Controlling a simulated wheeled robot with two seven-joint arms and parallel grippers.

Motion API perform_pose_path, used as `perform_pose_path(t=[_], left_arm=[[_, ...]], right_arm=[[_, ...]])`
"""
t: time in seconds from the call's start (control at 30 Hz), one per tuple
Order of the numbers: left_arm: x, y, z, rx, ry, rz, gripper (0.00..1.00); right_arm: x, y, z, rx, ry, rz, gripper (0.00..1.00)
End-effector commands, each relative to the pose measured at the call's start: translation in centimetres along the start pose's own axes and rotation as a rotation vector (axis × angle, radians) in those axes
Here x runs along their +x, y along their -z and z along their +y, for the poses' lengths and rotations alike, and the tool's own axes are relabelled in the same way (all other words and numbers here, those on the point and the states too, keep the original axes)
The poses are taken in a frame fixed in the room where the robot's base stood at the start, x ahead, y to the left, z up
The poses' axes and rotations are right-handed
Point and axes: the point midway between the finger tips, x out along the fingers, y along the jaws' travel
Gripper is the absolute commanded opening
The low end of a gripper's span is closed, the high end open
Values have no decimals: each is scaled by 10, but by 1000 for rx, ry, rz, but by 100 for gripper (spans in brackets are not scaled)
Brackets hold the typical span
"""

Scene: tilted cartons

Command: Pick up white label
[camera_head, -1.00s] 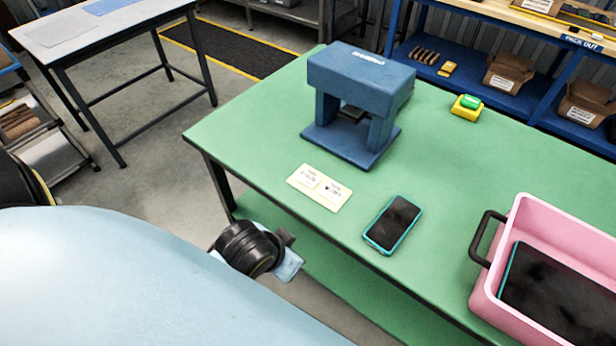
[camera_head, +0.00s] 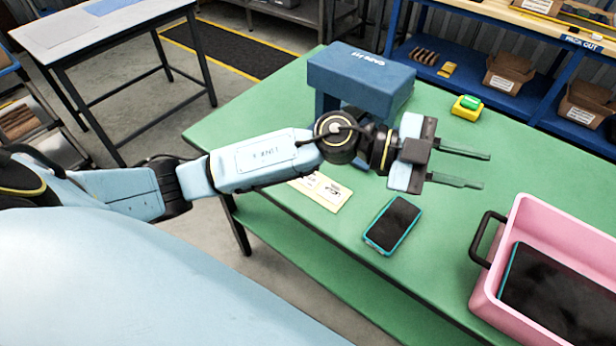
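The white label, a pale card with dark print (camera_head: 331,193), lies flat on the green table (camera_head: 480,155). My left forearm covers its upper left part. My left gripper (camera_head: 486,170) is over the table, to the right of and beyond the label. Its two thin fingers are apart and point right, with nothing between them. My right gripper is not in the view.
A blue press-like machine (camera_head: 362,80) stands behind my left arm, partly hidden. A phone (camera_head: 393,224) lies right of the label. A pink bin (camera_head: 488,289) holds a dark tablet-like item (camera_head: 560,300). A yellow-green object (camera_head: 467,107) sits at the far edge.

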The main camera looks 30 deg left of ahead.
Motion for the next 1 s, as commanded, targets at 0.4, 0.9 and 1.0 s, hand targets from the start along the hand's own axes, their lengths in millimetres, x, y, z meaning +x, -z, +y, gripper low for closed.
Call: perform_pose_path(t=[0.4,0.9,1.0], left_arm=[[-178,-137,-11,-134,-758,-1019,29],[-268,-175,-21,-271,-773,-1439,29],[-268,-189,-9,-269,-774,-1436,29]], right_arm=[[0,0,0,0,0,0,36],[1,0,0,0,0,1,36],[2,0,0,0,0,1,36]])
